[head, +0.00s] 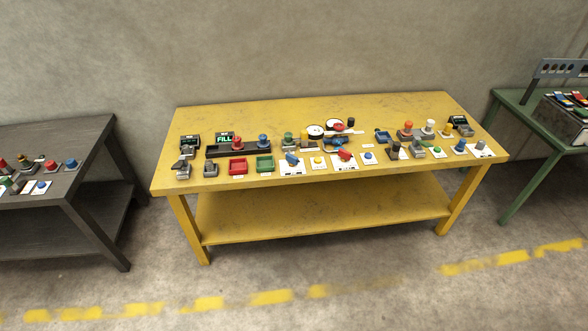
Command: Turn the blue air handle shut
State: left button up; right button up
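A small blue handle (292,158) sits on a white plate (291,168) near the front edge of the yellow table (410,108), left of its middle. It looks like a lever, but it is too small for me to tell which way it is turned. Other blue parts stand on the table, so I cannot be certain which one is the air handle. Neither of my grippers shows in the head view.
A dark table (95,140) stands left and a green one (518,108) right. The floor (340,270) in front is clear.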

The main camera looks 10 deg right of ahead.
aim_at(295, 160)
jog(key=u, duration=0.5)
jog(key=i, duration=1.25)
jog(key=z, duration=0.55)
